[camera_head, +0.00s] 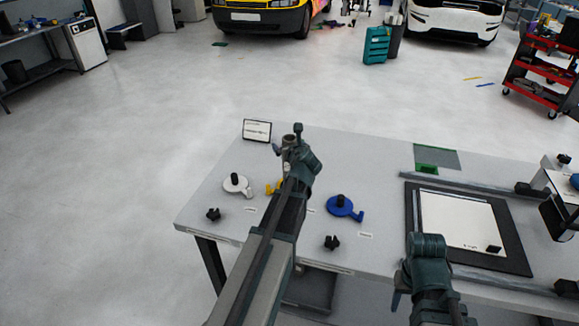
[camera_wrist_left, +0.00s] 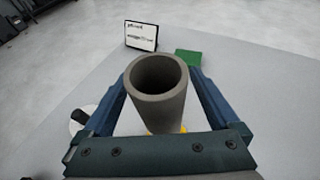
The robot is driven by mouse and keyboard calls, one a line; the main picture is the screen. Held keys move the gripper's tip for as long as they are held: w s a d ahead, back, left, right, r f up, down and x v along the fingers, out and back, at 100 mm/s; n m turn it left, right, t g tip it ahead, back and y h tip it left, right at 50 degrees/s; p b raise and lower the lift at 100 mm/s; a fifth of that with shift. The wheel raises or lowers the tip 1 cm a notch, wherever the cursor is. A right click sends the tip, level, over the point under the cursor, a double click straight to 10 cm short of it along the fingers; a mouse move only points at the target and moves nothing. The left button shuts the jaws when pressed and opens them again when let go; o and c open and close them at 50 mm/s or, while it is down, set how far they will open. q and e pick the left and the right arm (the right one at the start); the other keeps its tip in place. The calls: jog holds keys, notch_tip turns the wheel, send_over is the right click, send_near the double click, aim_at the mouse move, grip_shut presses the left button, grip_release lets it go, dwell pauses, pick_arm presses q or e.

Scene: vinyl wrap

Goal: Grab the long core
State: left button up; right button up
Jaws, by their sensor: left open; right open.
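The long core is a grey hollow tube, upright, in the middle of the left wrist view (camera_wrist_left: 162,92), with its open top facing the camera. In the head view only its top end (camera_head: 289,139) shows, past my left arm. My left gripper (camera_wrist_left: 164,84) is open, with one blue finger on each side of the core. I cannot tell whether the fingers touch it. The core's lower end is hidden by the gripper. My right gripper (camera_head: 398,297) is open and apart from the core, low over the table's front edge; its fingers are mostly hidden.
The grey table (camera_head: 215,205) holds a small sign (camera_head: 257,130), a white tape holder (camera_head: 236,184), a blue one (camera_head: 342,206), a yellow piece (camera_head: 273,187) and black knobs (camera_head: 332,242). A black mat with a white sheet (camera_head: 462,218) lies right. A green block (camera_wrist_left: 188,58) lies behind the core.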

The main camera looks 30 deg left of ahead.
pick_arm(q)
jog(key=shift+w+a, duration=0.15)
grip_shut()
dwell(0.4)
